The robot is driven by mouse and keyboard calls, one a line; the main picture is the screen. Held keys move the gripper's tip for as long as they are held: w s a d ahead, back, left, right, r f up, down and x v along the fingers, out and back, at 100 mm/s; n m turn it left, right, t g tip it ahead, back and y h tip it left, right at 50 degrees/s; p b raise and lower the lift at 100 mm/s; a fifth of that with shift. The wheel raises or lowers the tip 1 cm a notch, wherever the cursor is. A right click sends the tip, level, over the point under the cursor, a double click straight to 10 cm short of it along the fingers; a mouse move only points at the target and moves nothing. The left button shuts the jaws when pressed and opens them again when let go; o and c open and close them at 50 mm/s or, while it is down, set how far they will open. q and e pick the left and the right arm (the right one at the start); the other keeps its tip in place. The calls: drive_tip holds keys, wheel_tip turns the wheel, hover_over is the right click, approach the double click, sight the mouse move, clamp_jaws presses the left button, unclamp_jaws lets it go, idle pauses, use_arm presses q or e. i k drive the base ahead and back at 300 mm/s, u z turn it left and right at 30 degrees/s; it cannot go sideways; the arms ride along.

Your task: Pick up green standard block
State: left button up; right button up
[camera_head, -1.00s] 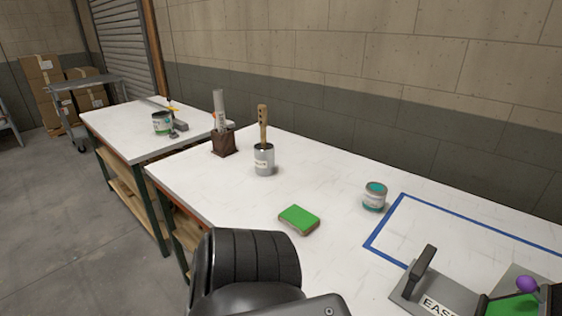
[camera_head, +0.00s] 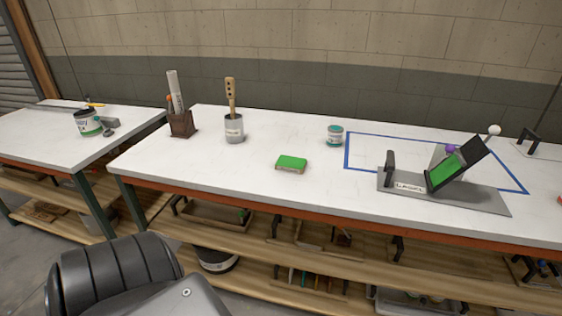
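The green standard block (camera_head: 291,162) lies flat on the white table near its front edge. It has a bright green top and a brownish lower edge. Nothing touches it. Part of my own arm shows at the lower left, below and in front of the table. Neither of my grippers is in view.
On the white table (camera_head: 230,182) stand a grey can with a wooden-handled tool (camera_head: 234,128), a brown holder (camera_head: 182,124), a teal-topped can (camera_head: 335,135) and a grey stand with a tilted green panel (camera_head: 446,171). Blue tape outlines an area. The tabletop around the block is clear.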

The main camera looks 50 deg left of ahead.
sight(286, 163)
drive_tip(key=u, duration=1.05)
